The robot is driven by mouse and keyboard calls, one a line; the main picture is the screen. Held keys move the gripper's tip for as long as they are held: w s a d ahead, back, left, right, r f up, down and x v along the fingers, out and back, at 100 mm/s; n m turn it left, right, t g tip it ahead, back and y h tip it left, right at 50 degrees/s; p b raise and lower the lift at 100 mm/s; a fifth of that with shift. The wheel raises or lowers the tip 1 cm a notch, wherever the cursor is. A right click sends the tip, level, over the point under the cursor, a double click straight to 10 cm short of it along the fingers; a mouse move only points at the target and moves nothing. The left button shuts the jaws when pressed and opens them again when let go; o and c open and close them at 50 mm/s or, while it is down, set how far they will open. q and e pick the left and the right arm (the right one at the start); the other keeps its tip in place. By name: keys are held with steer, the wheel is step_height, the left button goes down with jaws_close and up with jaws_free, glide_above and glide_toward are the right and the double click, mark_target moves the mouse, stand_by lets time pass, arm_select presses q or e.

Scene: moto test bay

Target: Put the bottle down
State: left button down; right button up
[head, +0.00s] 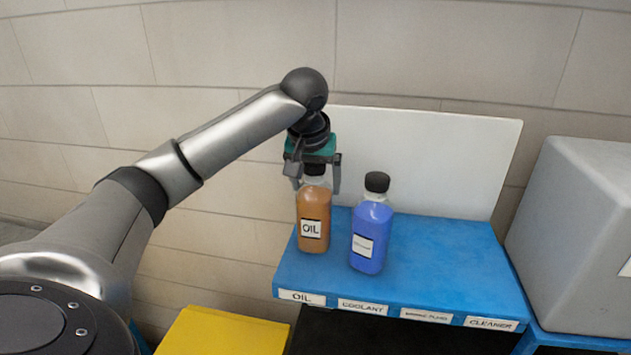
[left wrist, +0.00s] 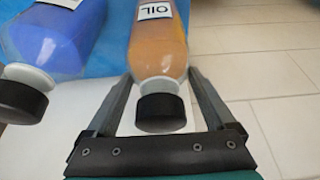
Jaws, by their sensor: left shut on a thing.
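The oil bottle (head: 314,208), amber with a black cap and a white OIL label, is upright over the left end of the blue shelf (head: 440,255), behind the OIL tag (head: 302,297). My left gripper (head: 317,186) comes from above and is shut on this bottle near its neck. In the left wrist view the bottle (left wrist: 158,45) lies between the two fingers (left wrist: 162,78). Its base looks at or very near the shelf top; I cannot tell whether it touches. My right gripper is not in view.
A blue coolant bottle (head: 371,232) with a black cap stands close to the right of the oil bottle. The shelf's right part, behind the other tags (head: 425,315), is clear. A white panel (head: 430,160) rises behind. A grey box (head: 580,225) stands at right, a yellow surface (head: 222,333) lower left.

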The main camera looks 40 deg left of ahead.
arm_select(q)
jaws_free()
steer(key=shift+f, duration=0.1)
steer(key=v, duration=1.2)
stand_by(0.6)
